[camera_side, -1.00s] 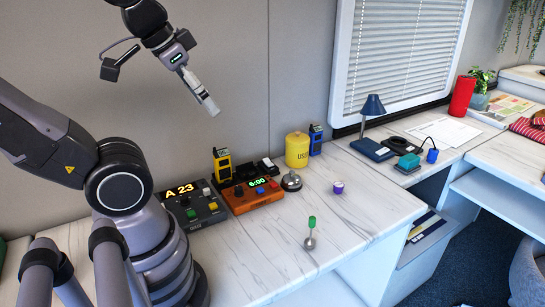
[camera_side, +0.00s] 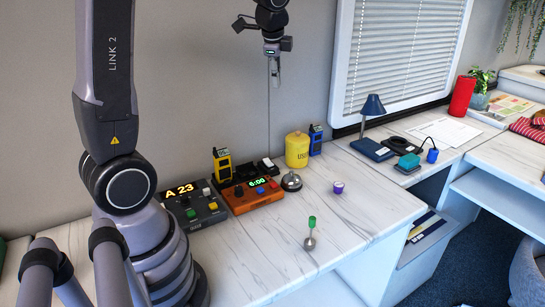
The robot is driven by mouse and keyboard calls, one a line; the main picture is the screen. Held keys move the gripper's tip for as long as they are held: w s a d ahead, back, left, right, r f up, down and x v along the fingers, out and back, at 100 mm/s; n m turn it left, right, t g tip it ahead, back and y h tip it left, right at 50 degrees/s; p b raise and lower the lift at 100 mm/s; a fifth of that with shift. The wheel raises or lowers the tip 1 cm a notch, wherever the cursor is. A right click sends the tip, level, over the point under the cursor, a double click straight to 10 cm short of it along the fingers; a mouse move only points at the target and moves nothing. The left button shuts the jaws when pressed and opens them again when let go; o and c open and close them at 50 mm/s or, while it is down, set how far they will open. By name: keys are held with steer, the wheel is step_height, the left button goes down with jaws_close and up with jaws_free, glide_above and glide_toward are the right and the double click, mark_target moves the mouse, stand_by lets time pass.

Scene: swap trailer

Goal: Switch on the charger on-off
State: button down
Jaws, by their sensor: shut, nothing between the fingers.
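My gripper (camera_side: 274,78) is small in the side view, high in front of the wall and well above the desk. It is shut and empty, pointing down, and touches nothing. I cannot tell for sure which device is the charger. Candidates are a yellow-and-black device (camera_side: 222,166) upright at the back of the desk and a blue-and-yellow device (camera_side: 315,140) behind the yellow canister. Black units (camera_side: 266,166) sit between them. An orange box (camera_side: 252,200) with a lit display and a dark box (camera_side: 192,208) reading "A 23" have coloured buttons. No on-off label is readable.
A yellow canister (camera_side: 297,150), a silver bell (camera_side: 291,181), a purple-and-white pot (camera_side: 338,187) and a green-handled tool (camera_side: 311,231) are on the desk. A blue lamp (camera_side: 372,112) and a teal box (camera_side: 409,161) stand further right. The front middle of the desk is mostly clear.

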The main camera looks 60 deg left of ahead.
steer(key=w+a+f+m+g, duration=0.1)
steer(key=w+a+f+m, duration=0.3)
steer(key=w+a+f, duration=0.4)
steer(key=m+g+y, duration=0.1)
steer(key=m+g, duration=0.1)
steer(key=m, duration=0.3)
glide_above(267, 160)
steer(key=d, duration=0.5)
step_height(267, 160, down, 12)
steer(key=shift+a+f, duration=0.1)
steer(key=shift+f, duration=0.05)
steer(key=x, duration=1.2)
steer(key=shift+w+f, duration=0.15)
steer(key=shift+f, duration=0.1)
steer(key=shift+x, duration=0.75)
steer(key=shift+w+a, duration=0.1)
